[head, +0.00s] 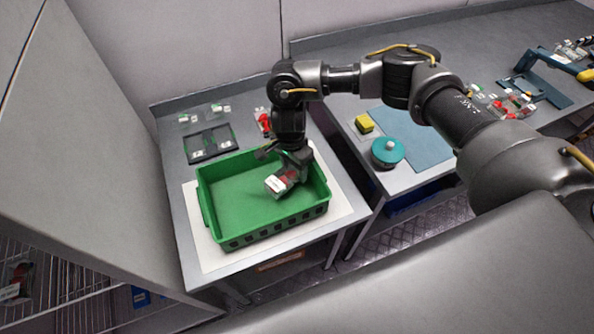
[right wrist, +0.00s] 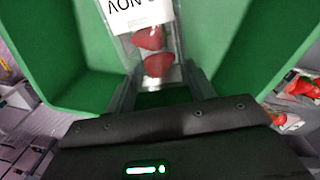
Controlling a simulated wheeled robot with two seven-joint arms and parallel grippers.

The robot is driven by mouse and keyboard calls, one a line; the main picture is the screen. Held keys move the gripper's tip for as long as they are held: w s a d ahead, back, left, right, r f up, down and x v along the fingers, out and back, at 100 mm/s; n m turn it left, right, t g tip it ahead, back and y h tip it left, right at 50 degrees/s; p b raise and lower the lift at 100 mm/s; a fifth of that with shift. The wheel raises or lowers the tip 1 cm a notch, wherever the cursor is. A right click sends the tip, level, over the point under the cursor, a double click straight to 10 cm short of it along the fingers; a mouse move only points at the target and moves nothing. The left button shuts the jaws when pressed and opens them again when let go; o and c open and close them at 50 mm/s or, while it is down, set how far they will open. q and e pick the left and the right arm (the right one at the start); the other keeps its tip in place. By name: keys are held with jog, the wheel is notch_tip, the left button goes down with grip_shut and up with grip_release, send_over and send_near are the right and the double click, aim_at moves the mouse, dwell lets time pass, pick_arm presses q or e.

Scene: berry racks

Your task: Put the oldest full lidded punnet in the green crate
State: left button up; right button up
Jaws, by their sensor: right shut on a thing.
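The green crate (head: 232,194) stands on a white mat on the left table. My right gripper (head: 288,174) reaches down over the crate's right part and is shut on a punnet (head: 280,184) with red berries and a white label. In the right wrist view the punnet (right wrist: 152,45) sits between the two fingers (right wrist: 160,85), with the green crate walls (right wrist: 245,45) around it. Strawberries show through its clear side, and part of the label lettering reads upside down. Whether the punnet touches the crate floor I cannot tell. My left gripper is not in view.
A black tray (head: 209,143) and small clear punnets (head: 190,118) lie behind the crate. Red berries (head: 264,121) are beside my right arm. On the right counter are a teal-lidded pot (head: 388,151), a yellow sponge (head: 364,123) and a blue mat (head: 425,145).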

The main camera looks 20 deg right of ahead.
notch_tip(320, 180, down, 3)
jog(key=shift+r+p, duration=0.2)
jog(key=shift+p, duration=0.1)
jog(key=shift+s+f, duration=0.1)
jog(key=shift+f, duration=0.05)
jog(key=o, duration=1)
jog(key=shift+o, duration=0.2)
